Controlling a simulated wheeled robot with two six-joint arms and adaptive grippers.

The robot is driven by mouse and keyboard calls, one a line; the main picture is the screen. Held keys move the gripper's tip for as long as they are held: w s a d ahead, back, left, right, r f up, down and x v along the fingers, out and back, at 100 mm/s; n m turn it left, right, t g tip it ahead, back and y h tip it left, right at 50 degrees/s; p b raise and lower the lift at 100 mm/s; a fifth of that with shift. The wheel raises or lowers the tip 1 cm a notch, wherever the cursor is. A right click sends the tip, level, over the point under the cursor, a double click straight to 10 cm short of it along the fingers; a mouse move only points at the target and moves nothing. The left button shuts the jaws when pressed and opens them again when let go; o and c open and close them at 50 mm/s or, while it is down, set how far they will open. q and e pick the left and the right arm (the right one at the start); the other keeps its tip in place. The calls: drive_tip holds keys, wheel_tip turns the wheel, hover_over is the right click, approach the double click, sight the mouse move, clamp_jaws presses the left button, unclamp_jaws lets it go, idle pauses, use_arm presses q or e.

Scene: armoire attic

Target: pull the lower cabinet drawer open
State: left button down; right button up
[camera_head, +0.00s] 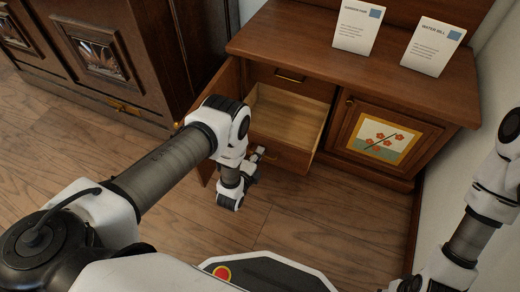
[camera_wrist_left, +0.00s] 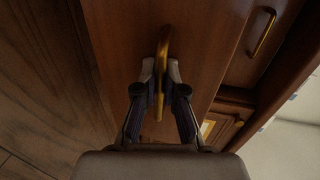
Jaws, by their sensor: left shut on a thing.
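The wooden cabinet (camera_head: 450,92) stands at the back. Its lower drawer (camera_head: 312,138) is pulled out, and its pale, empty inside shows in the head view. The drawer's front fills the middle of the left wrist view (camera_wrist_left: 205,60). My left gripper (camera_wrist_left: 160,78) is shut on the drawer's brass handle (camera_wrist_left: 163,42), with a finger on each side of it. In the head view my left gripper (camera_head: 257,156) is at the drawer front, partly hidden by my wrist. My right arm shows at the right edge, but its gripper is out of view.
An upper drawer with a brass handle (camera_head: 289,76) is shut above. A cabinet door (camera_head: 228,82) stands open at the left. The right door with a flower panel (camera_head: 381,136) is shut. Two cards (camera_head: 357,27) (camera_head: 432,47) stand on top. A dark armoire (camera_head: 110,55) is at left.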

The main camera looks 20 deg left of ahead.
use_arm(q)
drive_tip(key=c, duration=1.5)
unclamp_jaws()
drive_tip(key=shift+c, duration=0.2)
drive_tip(key=v, duration=1.2)
